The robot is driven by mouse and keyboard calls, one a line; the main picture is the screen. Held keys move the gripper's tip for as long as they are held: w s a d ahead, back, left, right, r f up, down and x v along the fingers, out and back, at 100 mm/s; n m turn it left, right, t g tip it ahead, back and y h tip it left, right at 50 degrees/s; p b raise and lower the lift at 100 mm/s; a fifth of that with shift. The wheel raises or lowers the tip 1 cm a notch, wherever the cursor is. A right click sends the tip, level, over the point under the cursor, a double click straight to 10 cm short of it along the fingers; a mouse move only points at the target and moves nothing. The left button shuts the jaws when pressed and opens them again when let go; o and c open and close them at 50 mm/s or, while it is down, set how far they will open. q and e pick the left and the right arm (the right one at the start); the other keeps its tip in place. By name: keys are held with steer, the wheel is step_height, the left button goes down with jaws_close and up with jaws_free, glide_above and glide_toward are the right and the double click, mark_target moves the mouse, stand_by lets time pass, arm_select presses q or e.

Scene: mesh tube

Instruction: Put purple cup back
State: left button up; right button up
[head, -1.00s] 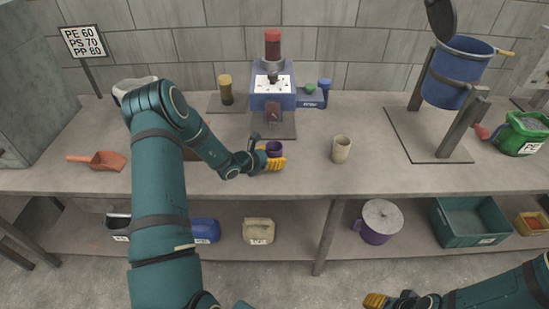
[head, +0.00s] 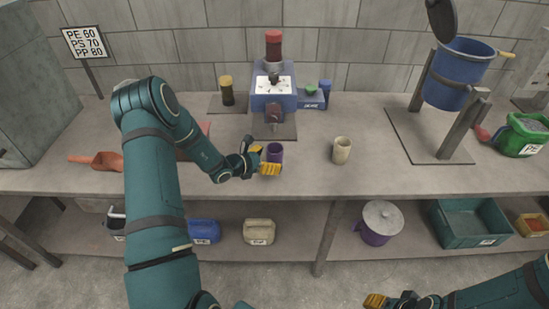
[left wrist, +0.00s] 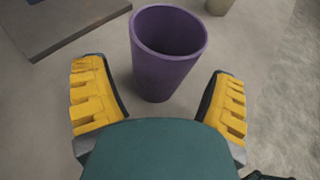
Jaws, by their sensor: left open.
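The purple cup (head: 275,152) stands upright on the workbench, in front of the blue machine. It also shows in the left wrist view (left wrist: 166,60), its open top facing up and empty as far as I can see. My left gripper (head: 264,162) is just to the left of and in front of the cup. In the left wrist view its yellow fingers (left wrist: 160,100) are spread wide, with the cup beyond and partly between them. My right gripper (head: 376,300) is low at the bottom edge, in front of the bench and away from the cup; its finger opening is not clear.
A beige cup (head: 341,150) stands right of the purple cup. The blue machine (head: 273,102) and its base plate are behind it. A blue drum on a stand (head: 452,75) is at the right. An orange scoop (head: 106,161) lies left. The bench front is clear.

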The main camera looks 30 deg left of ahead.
arm_select(q)
steer(key=v, duration=0.9)
steer(key=shift+p, duration=0.3)
steer(key=s+d+f+m+g, duration=0.3)
steer(key=s+d+m, duration=0.2)
steer(key=d+m, duration=0.5)
steer(key=s+d+f+m+g, duration=0.4)
steer(key=s+d+m, duration=0.1)
steer(key=d+m, duration=0.5)
steer(key=s+d+f+m+g, duration=0.3)
steer(key=s+d+m, duration=0.3)
steer(key=d+m, duration=0.4)
steer(key=shift+d+f+g+y, duration=0.3)
steer(key=shift+d+f+y, duration=0.1)
steer(key=shift+d, duration=0.2)
